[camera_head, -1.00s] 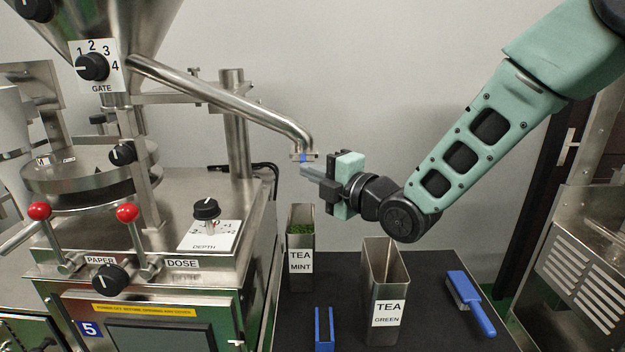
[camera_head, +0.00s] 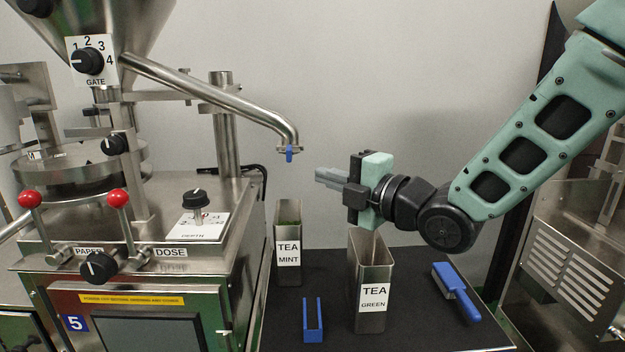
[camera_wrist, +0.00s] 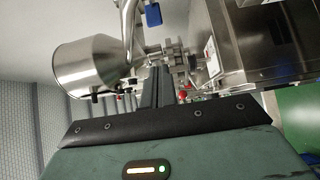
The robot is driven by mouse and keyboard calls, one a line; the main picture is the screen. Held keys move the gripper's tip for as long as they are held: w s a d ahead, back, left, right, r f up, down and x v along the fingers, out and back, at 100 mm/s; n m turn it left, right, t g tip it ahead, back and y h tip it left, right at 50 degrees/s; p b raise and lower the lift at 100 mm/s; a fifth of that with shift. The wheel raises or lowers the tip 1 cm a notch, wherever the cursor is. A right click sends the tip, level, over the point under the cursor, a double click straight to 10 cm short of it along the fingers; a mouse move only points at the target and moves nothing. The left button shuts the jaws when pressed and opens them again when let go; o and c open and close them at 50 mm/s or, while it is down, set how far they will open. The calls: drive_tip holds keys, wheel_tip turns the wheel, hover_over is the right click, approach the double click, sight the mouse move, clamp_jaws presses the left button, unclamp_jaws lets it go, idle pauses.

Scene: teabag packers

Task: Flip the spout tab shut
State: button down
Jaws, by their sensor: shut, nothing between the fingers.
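The spout (camera_head: 280,122) is a steel pipe sloping down from the hopper on the left. Its small blue tab (camera_head: 289,153) hangs down at the spout mouth in the head view. In the wrist view the blue tab (camera_wrist: 153,14) shows near the top edge, at the pipe's end. My gripper (camera_head: 320,177) is shut and empty, to the right of the tab and slightly below it, with a clear gap between them. Its closed fingers also show in the wrist view (camera_wrist: 157,72).
Below stand the TEA MINT tin (camera_head: 289,258) and the open TEA GREEN tin (camera_head: 371,292) on a black mat (camera_head: 415,325). A blue holder (camera_head: 313,322) and a blue brush (camera_head: 456,290) lie there too. The packing machine (camera_head: 130,250) fills the left.

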drive_tip(key=shift+v, duration=1.1)
